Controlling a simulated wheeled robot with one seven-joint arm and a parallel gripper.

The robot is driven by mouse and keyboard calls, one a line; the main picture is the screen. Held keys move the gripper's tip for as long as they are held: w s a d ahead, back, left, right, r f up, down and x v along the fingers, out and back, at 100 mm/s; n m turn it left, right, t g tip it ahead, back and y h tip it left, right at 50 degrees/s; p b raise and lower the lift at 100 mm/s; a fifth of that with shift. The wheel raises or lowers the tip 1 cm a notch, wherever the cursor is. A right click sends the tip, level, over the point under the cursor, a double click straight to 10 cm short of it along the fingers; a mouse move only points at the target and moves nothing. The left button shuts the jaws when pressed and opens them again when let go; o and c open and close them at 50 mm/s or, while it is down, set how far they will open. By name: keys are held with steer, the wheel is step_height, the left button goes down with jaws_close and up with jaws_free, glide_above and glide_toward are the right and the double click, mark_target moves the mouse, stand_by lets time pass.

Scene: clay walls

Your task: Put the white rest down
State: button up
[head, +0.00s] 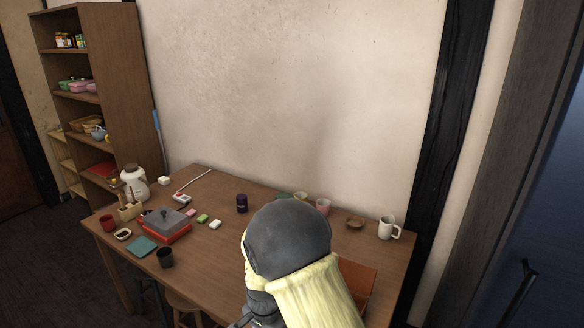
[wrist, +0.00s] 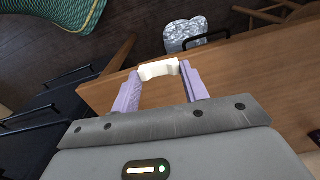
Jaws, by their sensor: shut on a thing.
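The white rest (wrist: 158,70) is a small pale block with a curved, notched side. In the wrist view it sits between the two lilac fingertips of my gripper (wrist: 157,83), which is shut on it. The wooden tabletop (wrist: 245,70) shows behind and below the fingers, and the rest appears near its edge. I cannot tell how high it is above the surface. In the head view my arm hides the rest and most of my gripper. The table (head: 205,260) stands against the clay wall.
The table holds a grey-lidded red box (head: 165,225), a purple cup (head: 242,203), a white mug (head: 389,228), a white jar (head: 134,183) and small blocks, including a white one (head: 215,225). A shelf (head: 115,90) stands at left. A patterned cushion (wrist: 55,25) lies below the table.

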steer(key=w+d+f+n+p, duration=0.1)
steer(key=d+n+p, duration=0.1)
steer(key=d, duration=0.5)
steer(key=w+d+f+n+p, duration=0.1)
steer(key=d+f+n+p, duration=0.1)
steer(key=d, duration=0.5)
steer(key=w+d+f+n+p, duration=0.2)
steer(key=d, duration=0.5)
steer(key=shift+n+p, duration=0.3)
steer(key=shift+p, duration=0.05)
steer(key=shift+d+f, duration=0.1)
steer(key=shift+d, duration=0.15)
steer(key=shift+s, duration=0.15)
